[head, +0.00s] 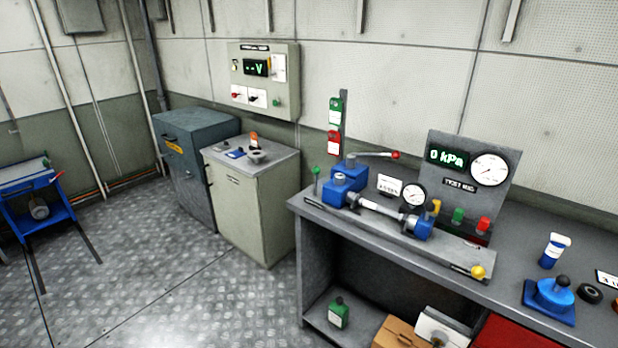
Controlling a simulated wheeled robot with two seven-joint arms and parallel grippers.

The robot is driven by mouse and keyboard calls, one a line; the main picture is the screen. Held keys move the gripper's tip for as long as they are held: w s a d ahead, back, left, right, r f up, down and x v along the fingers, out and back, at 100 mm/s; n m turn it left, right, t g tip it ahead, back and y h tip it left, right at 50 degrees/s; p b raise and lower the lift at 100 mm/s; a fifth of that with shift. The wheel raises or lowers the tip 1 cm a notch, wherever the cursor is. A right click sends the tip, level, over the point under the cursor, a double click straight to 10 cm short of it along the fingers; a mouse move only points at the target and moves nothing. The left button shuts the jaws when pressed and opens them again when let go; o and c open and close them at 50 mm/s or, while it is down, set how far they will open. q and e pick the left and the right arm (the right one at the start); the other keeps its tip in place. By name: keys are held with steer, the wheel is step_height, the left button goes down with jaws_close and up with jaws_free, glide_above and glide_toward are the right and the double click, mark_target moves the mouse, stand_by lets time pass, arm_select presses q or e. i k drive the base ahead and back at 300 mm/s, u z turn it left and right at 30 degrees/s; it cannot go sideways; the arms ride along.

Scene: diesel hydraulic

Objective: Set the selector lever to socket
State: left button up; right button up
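No lever in the head view carries a readable "socket" label, so I cannot tell which one is the selector lever. A test rig on the bench has a long metal lever with a red knob (395,155), a small yellow lever (436,207) and a yellow knob (478,271) at its front right. A blue unit with a black knob (563,281) stands on the bench at the right. Neither of my grippers is in view.
The grey bench (510,275) fills the right side, with boxes on its lower shelf. A pale cabinet (262,205) and a dark cabinet (183,135) stand at the back wall. A blue stand (38,205) is at the far left. The metal floor (170,270) between is clear.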

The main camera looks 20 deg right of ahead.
mark_target(478, 272)
steer(key=z, duration=2.25)
steer(key=k, duration=0.7)
steer(key=u, duration=0.45)
steer(key=i, duration=0.5)
